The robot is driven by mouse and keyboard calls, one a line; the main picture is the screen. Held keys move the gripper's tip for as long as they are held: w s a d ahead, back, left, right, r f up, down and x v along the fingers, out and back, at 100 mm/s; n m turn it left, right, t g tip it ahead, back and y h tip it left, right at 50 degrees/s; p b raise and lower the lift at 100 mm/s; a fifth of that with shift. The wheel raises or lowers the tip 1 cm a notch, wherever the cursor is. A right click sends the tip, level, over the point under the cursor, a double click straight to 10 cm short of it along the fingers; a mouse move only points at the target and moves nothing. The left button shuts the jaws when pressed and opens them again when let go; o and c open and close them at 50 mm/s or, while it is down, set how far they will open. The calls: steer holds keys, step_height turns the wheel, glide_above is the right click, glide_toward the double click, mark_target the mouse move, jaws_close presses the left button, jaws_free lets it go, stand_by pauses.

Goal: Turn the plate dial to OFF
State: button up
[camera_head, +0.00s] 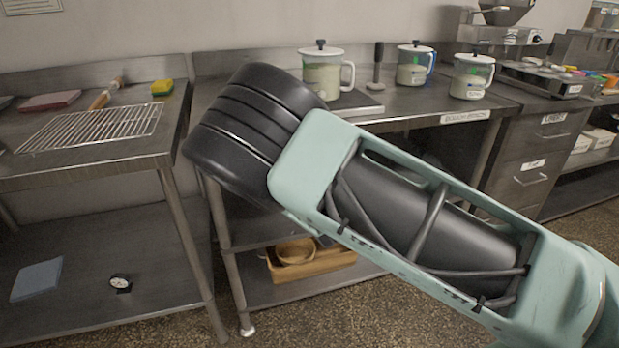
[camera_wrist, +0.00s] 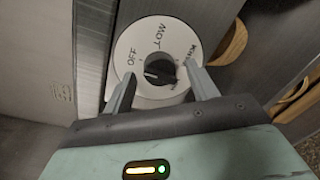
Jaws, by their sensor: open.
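The plate dial is a dark round knob (camera_wrist: 159,73) on a white disc (camera_wrist: 125,42) in the wrist view. The disc reads OFF at the left and LOW at the top; a third label at the right is partly hidden by a finger. A pale line shows on the knob's left part; its exact setting is hard to read. My gripper (camera_wrist: 160,71) is open, with one finger on each side of the knob. I cannot tell whether the fingers touch it. In the head view, my arm hides the dial and my gripper. A flat plate (camera_head: 368,110) sits on the steel table there.
On the table stand a lidded jug (camera_head: 322,75) by the plate, a dark upright tool (camera_head: 378,68) and two more jugs (camera_head: 414,66). A wooden crate (camera_head: 335,262) is on the lower shelf. A wire rack (camera_head: 90,128) lies on the left table.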

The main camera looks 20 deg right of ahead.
steer(key=s+a, duration=0.1)
steer(key=s, duration=1.6)
steer(key=shift+s+r, duration=0.15)
steer(key=shift+r, duration=0.25)
steer(key=shift+f, duration=0.1)
steer(key=s+a+f+m+g, duration=0.2)
steer(key=s+f+m+g, duration=0.2)
steer(key=f+m+g, duration=0.3)
steer(key=s+a+r+m+g+y, duration=0.3)
steer(key=s+a+r+m+g, duration=0.3)
steer(key=s, duration=0.4)
steer(key=s+d+r+m+g+h, duration=0.1)
steer(key=s+d+r+m+g, duration=0.2)
steer(key=s+r, duration=0.65)
step_height(320, 180, up, 13)
steer(key=s+g+p, duration=0.1)
steer(key=p, duration=1.3)
steer(key=shift+s+a+r+m, duration=0.15)
steer(key=shift+s+r+m, duration=0.05)
steer(key=shift+m, duration=0.1)
